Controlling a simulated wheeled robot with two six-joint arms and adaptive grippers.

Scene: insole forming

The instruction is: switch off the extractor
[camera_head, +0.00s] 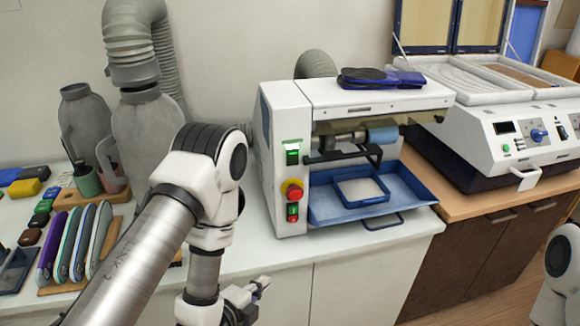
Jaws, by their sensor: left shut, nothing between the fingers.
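A white machine (355,93) stands on the counter in the middle of the head view. Its front left panel carries a green switch (293,154), a red knob on a yellow base (293,192) and a smaller red and green switch (293,212). A grey hose (316,64) shows behind it, and thick grey ducting (131,42) rises at the left. I cannot tell for sure which part is the extractor or its switch. My left gripper (261,284) is shut and empty, low in front of the counter, below and left of the switches. My right gripper is out of view.
A blue tray (418,190) sticks out of the machine. Dark pads (368,76) lie on its top. A second white machine (500,130) stands at the right. Coloured insole-like pieces (72,240) and a grey bottle (85,125) crowd the left. My right arm shows at the lower right.

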